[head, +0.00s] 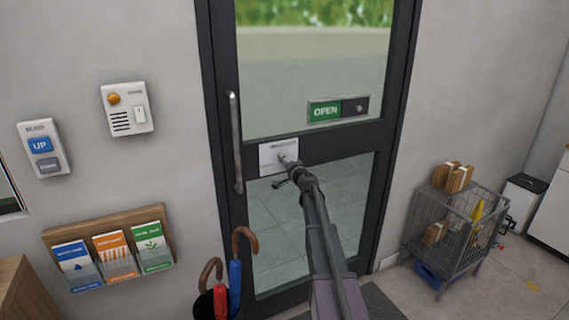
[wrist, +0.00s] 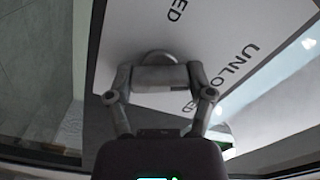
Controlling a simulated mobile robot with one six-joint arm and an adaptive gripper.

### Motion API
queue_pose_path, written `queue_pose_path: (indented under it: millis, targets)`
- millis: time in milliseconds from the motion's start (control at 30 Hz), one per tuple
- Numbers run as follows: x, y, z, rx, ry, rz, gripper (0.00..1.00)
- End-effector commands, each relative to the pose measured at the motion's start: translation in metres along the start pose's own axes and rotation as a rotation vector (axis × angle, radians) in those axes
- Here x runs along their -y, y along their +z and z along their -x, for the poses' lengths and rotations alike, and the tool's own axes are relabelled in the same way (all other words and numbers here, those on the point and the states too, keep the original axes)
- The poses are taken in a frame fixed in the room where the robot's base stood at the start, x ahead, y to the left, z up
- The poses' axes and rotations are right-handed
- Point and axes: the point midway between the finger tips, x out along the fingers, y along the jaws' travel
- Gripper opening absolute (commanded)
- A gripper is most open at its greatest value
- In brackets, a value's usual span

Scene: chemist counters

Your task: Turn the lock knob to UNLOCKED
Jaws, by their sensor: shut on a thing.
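The lock plate (head: 268,160) is a white panel on the dark frame of the glass door, right of the door's pull handle. In the wrist view the plate (wrist: 115,40) carries the word UNLOCKED, partly covered by my gripper, and the end of another word, "ED", at the top edge. My gripper (head: 287,164) reaches the plate from below right. In the wrist view my gripper (wrist: 160,76) is shut on the lock knob (wrist: 158,56), a rounded grey piece. Its fingers hide most of the knob, so I cannot tell where it points.
The metal pull handle (head: 236,140) stands upright left of the plate. A green OPEN sign (head: 338,110) is above right. An umbrella stand (head: 205,303) with umbrellas is below left. A wire cart (head: 447,236) with parcels stands at the right. Leaflet holders (head: 158,232) hang on the left wall.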

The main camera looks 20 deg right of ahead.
Motion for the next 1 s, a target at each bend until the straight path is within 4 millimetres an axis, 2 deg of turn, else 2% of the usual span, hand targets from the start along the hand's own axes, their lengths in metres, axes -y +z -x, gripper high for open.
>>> queue_pose_path:
  millis: [200, 500, 1000]
  targets:
    - [0.0004, -0.0005, -0.0022, 0.0, -0.001, -0.204, 0.21]
    - [0.0005, -0.0003, -0.0024, 0.0, -0.001, -0.417, 0.21]
    - [0.0007, -0.0001, -0.0025, 0.0, -0.001, -0.511, 0.21]
